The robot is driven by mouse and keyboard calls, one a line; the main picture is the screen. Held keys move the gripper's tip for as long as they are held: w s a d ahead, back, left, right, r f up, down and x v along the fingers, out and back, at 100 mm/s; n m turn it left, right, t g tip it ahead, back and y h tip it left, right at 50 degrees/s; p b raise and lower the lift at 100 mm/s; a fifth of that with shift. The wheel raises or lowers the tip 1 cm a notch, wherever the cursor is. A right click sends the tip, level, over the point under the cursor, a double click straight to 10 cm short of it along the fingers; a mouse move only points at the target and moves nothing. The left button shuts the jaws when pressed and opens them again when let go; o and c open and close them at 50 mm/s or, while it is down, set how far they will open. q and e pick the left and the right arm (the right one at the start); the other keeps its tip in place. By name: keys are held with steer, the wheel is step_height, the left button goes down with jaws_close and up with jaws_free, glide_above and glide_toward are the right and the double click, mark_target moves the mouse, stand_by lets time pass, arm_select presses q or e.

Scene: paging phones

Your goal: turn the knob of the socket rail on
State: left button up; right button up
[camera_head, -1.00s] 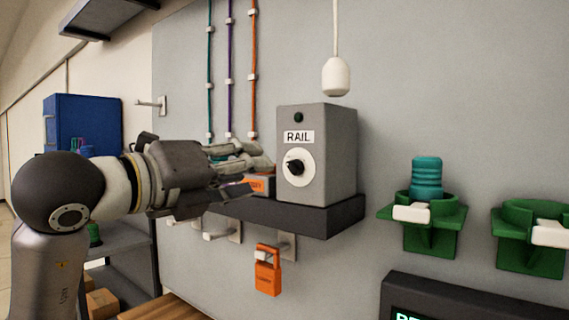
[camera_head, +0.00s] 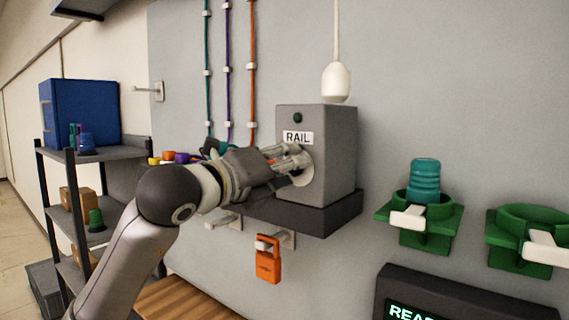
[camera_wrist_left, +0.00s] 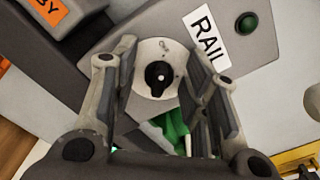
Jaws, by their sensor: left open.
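The socket rail's control box (camera_head: 330,150) is grey, carries a RAIL label (camera_head: 298,137) and stands on a dark shelf. In the left wrist view its black knob (camera_wrist_left: 158,77) sits at the centre of a white round dial (camera_wrist_left: 158,52). My left gripper (camera_head: 300,160) is at the box's front face and covers the knob in the head view. In the left wrist view the left gripper (camera_wrist_left: 165,82) is open, with one finger on each side of the knob and gaps between. A dark green lamp (camera_wrist_left: 247,24) sits beside the label. My right gripper is not in view.
A white pendant (camera_head: 336,82) hangs above the box. An orange padlock (camera_head: 268,260) hangs below the dark shelf (camera_head: 310,215). Green holders (camera_head: 430,232) are on the wall at right, one with a teal cylinder (camera_head: 424,178). A dark display (camera_head: 450,300) is below them.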

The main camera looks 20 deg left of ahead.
arm_select(q)
steer(key=shift+c, duration=0.3)
steer(key=c, duration=0.8)
steer(key=shift+s+d+m+b, duration=0.1)
steer(key=shift+d+m+b, duration=0.1)
steer(key=shift+m+b, duration=2.35)
steer(key=shift+s+d+m+b, duration=0.15)
steer(key=shift+m+b, duration=1.45)
steer(key=shift+m, duration=1.85)
steer(key=shift+s+d+m+b, duration=0.1)
steer(key=shift+d+m+b, duration=0.15)
steer(key=shift+m+b, duration=2.3)
steer(key=shift+c, duration=0.2)
steer(key=shift+m+p, duration=0.45)
steer(key=shift+m, duration=0.1)
steer(key=o, duration=0.9)
steer(key=shift+w, duration=0.1)
